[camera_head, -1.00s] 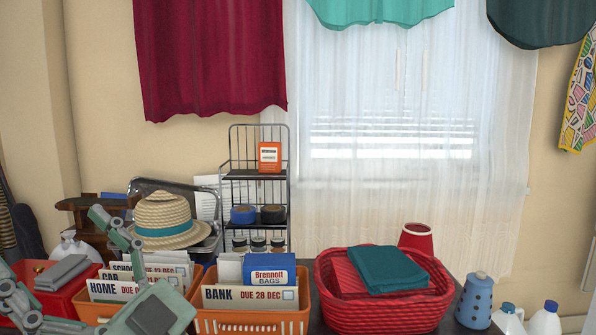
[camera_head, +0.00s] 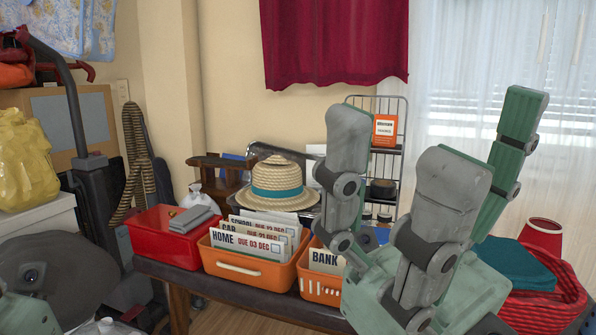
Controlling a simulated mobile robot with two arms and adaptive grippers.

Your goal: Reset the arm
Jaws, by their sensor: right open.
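My right gripper (camera_head: 460,120) stands large in the right half of the head view. Its grey-green fingers point up and are spread apart, with nothing between them. It is in front of the shelf rack, the red basket and part of the bank tote, hiding parts of each. A small grey-green part of my own shows at the lower left edge, but no left gripper can be made out there.
A wire rack (camera_head: 402,130) stands behind.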

